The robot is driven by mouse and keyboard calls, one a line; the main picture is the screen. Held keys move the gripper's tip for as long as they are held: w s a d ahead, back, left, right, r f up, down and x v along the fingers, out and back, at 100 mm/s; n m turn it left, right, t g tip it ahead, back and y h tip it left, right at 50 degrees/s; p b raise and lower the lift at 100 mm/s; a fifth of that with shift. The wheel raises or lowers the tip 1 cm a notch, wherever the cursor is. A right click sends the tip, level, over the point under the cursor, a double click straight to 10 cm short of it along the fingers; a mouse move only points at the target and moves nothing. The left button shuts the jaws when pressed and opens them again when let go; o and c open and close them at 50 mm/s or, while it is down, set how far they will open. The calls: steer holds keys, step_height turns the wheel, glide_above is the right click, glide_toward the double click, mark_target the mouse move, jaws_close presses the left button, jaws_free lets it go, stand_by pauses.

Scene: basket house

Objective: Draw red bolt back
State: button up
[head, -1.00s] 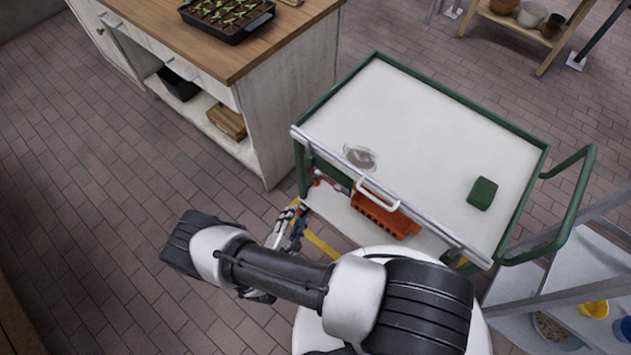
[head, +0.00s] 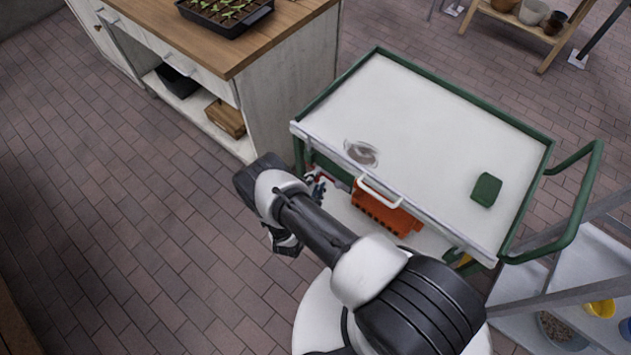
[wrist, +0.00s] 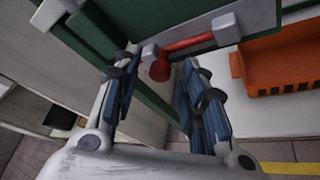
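The red bolt (wrist: 187,46) lies across the green cart front in the wrist view, held in grey brackets. Its round red knob (wrist: 160,71) is at the left end of the bar. My gripper (wrist: 158,86) is open, with one blue-grey finger on each side of the knob. I cannot tell whether either finger touches it. In the head view my gripper (head: 316,188) is at the cart's near left corner, below the top edge. My arm hides part of it, and the bolt is hard to make out there.
The cart (head: 409,101) has a white top with a green block (head: 486,189) on it. An orange bin (head: 385,208) sits below the top, right of my gripper. A wooden-topped cabinet (head: 262,47) stands to the left. A metal shelf (head: 585,273) is at the right.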

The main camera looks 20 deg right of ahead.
steer(key=shift+x, duration=1)
steer(key=c, duration=0.5)
steer(key=shift+w+r, duration=0.1)
jaws_close()
